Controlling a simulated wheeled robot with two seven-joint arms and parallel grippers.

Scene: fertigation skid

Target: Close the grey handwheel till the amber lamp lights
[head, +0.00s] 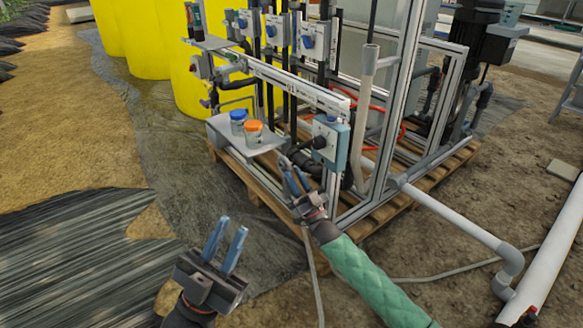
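A grey-blue control box (330,145) is fixed to the front corner of the skid frame. A dark round knob or wheel (319,142) sticks out from its face. I cannot tell for sure whether this is the grey handwheel. No lit amber lamp can be made out. My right gripper (291,171) is just below and left of the box, its blue fingers pointing up with a narrow gap between them. Whether it touches anything is unclear. My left gripper (228,226) is open and empty, low in front of the skid and apart from it.
A grey shelf (222,130) holds a blue-capped jar (238,122) and an orange-capped jar (253,133). The skid stands on a wooden pallet (240,170). Yellow tanks (180,45) are behind left. A grey pipe (455,220) runs right.

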